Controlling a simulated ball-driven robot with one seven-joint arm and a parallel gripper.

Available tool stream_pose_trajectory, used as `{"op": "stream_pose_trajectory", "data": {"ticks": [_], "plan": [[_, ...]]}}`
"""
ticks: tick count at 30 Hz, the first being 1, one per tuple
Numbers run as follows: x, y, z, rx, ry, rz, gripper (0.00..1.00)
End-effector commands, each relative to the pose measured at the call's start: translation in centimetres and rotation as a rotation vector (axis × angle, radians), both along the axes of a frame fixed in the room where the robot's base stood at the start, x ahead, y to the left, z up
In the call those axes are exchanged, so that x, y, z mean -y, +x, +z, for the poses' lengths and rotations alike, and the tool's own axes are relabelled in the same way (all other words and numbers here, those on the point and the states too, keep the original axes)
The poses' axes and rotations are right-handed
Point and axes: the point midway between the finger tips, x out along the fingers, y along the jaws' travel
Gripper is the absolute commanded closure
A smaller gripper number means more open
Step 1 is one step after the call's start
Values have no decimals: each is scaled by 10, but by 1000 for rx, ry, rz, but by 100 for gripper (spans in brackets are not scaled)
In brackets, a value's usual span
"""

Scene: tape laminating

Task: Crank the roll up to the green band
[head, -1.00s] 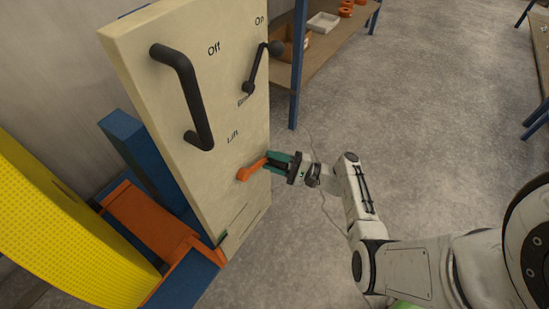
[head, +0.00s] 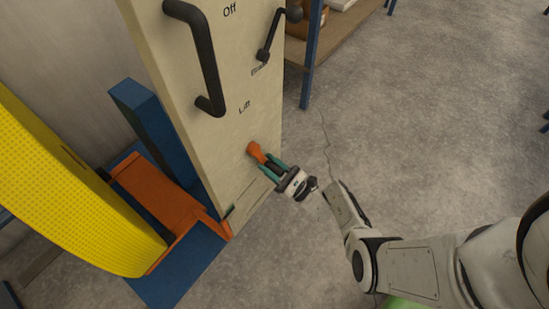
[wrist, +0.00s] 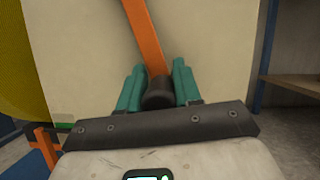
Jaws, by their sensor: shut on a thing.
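The orange crank (head: 255,151) sits on the cream panel (head: 240,125) below the word "Lift". Its arm points down and to the right in the head view. My gripper (head: 271,167) is shut on the crank's dark knob, which shows between the teal fingers in the wrist view (wrist: 158,93). The orange crank arm (wrist: 146,40) rises from the knob there. The big yellow roll (head: 65,185) stands at the left beside an orange cradle (head: 160,200). A narrow slot (head: 240,202) with a little green at its lower end is low on the panel; its marker cannot be made out.
A black handle (head: 203,60) and a black lever (head: 270,38) stick out from the panel above the crank. A blue post (head: 155,140) stands behind the cradle. A shelf with blue legs (head: 311,60) is at the back. The floor to the right is clear.

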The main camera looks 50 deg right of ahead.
Motion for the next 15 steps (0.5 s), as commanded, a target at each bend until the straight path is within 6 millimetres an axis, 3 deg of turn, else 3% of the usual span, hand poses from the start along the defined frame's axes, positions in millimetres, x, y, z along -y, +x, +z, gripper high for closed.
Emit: {"op": "stream_pose_trajectory", "data": {"ticks": [4, 15], "plan": [[-9, -3, -6, -13, 90, 0, 100], [-18, -3, -8, -11, 76, 6, 100]]}}
